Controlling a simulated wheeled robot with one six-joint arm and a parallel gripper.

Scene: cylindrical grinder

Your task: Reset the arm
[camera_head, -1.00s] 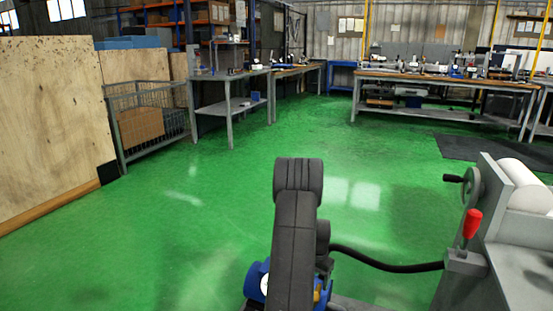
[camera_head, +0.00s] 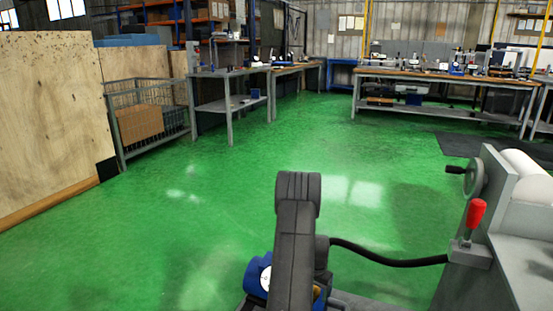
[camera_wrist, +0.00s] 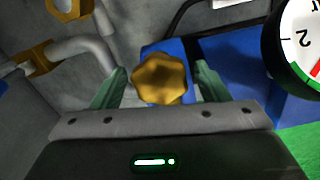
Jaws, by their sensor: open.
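My gripper (camera_wrist: 157,90) shows in the wrist view with its two green fingers spread apart and nothing pinched between them. A brass-coloured faceted knob (camera_wrist: 160,78) appears between the fingers; I cannot tell whether either finger touches it. In the head view my dark arm rises at the bottom centre and hides my gripper.
A blue body (camera_wrist: 222,75) and a white-faced dial gauge (camera_wrist: 300,45) sit close on the right in the wrist view. A bent grey pipe (camera_wrist: 75,48) runs at left. In the head view, the grinder's red-knobbed lever (camera_head: 475,214) stands right; green floor (camera_head: 200,220) is open at left.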

